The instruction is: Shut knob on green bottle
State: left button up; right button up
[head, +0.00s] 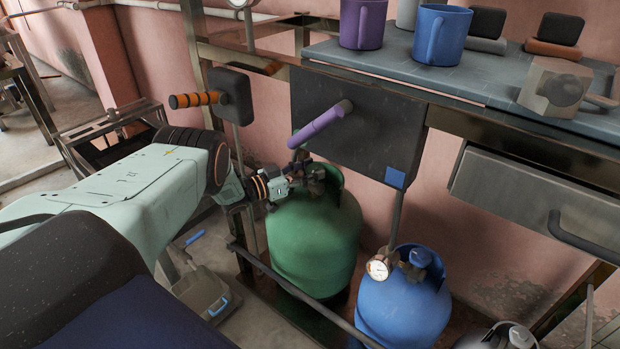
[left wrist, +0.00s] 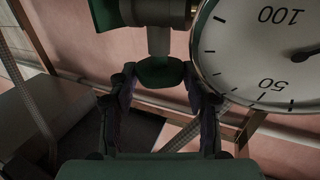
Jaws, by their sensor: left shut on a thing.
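The green bottle (head: 315,240) stands upright on the floor under the table, in the middle of the head view. My left gripper (head: 305,178) is at its top, at the valve. In the left wrist view the fingers of my left gripper (left wrist: 160,88) are closed on a dark green knob (left wrist: 160,72). A grey stem joins the knob to the valve body. A white gauge (left wrist: 268,50) fills the upper right of the wrist view, close beside the right finger. In the head view my gripper and wrist partly hide the valve. My right gripper is not in view.
A blue bottle (head: 403,305) with a gauge (head: 380,268) stands to the right. A dark panel (head: 355,125) with a purple handle (head: 320,124) hangs above the green bottle. A metal rail (head: 300,293) runs in front. A dustpan (head: 205,292) lies at lower left.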

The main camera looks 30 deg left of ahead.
pick_arm(q)
jog(key=shift+a+m+g+h+b, duration=0.1)
jog(key=shift+m+g+h+b, duration=0.25)
jog(key=shift+m+h, duration=0.15)
jog(key=shift+w+m+g+h+b, duration=0.15)
jog(key=shift+m+g+h+b, duration=0.45)
jog(key=shift+h, duration=0.5)
jog(key=o, duration=1.1)
jog(key=v, duration=1.2)
